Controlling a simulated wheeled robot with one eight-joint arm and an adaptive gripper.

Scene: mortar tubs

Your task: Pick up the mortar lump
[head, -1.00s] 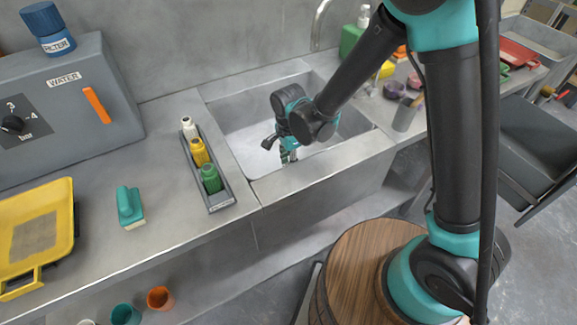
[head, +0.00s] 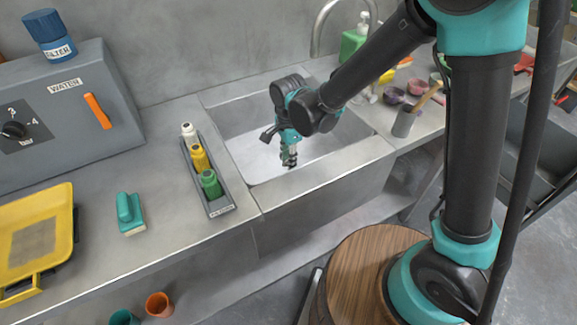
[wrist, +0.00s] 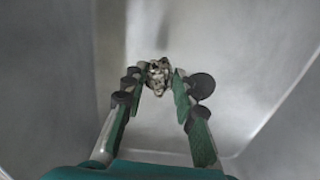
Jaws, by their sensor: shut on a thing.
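The mortar lump (wrist: 158,74) is a small, rough, grey-brown clump between the fingertips in the wrist view. My gripper (wrist: 158,84) is shut on it, with a green finger on each side. In the head view my gripper (head: 289,158) points down inside the grey sink (head: 325,172), near its front wall. The lump is too small to make out in the head view. I cannot tell how far the lump is above the sink floor.
A tray with bottles (head: 222,206) stands left of the sink, beside a green-handled brush (head: 130,213). A faucet (head: 318,28) rises behind the sink. The sink's front wall (head: 330,185) is close to my gripper.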

